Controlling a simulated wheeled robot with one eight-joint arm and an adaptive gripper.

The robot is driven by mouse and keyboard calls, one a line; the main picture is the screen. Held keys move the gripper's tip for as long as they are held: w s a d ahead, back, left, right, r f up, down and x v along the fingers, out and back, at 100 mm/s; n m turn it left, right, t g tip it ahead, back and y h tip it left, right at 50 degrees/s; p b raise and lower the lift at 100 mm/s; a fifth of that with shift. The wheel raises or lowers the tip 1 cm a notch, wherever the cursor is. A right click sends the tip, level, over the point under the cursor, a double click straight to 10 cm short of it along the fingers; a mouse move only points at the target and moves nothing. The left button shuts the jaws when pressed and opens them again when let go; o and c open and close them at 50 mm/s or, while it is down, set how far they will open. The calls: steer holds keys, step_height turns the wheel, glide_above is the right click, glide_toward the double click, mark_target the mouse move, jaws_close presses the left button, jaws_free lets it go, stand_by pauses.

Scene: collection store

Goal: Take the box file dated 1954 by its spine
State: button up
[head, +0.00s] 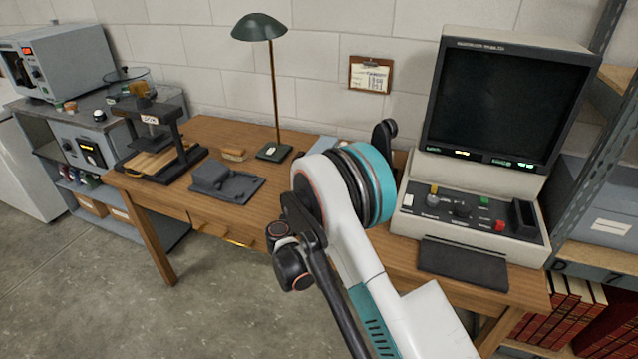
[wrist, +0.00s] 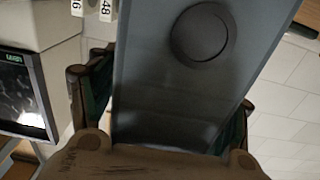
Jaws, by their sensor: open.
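In the wrist view a grey box file (wrist: 200,75) with a dark round finger hole fills the middle. No date shows on the part I see, so I cannot tell whether it is the 1954 one. My gripper (wrist: 165,92) is open, with one finger on each side of this box file. I cannot tell whether the fingers touch it. White labels ending in 46 (wrist: 77,7) and 48 (wrist: 107,9) show at the top, turned sideways. In the head view the gripper cannot be made out clearly, and my arm hides part of the desk.
In the head view a wooden desk (head: 215,135) holds a green lamp (head: 258,28), a small press (head: 155,130) and a large screen reader (head: 505,100). A metal shelf at right holds a grey box (head: 600,205) and red volumes (head: 560,310). The floor (head: 80,280) at left is clear.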

steer(key=c, duration=1.6)
steer(key=shift+o, duration=0.2)
steer(key=shift+r, duration=0.1)
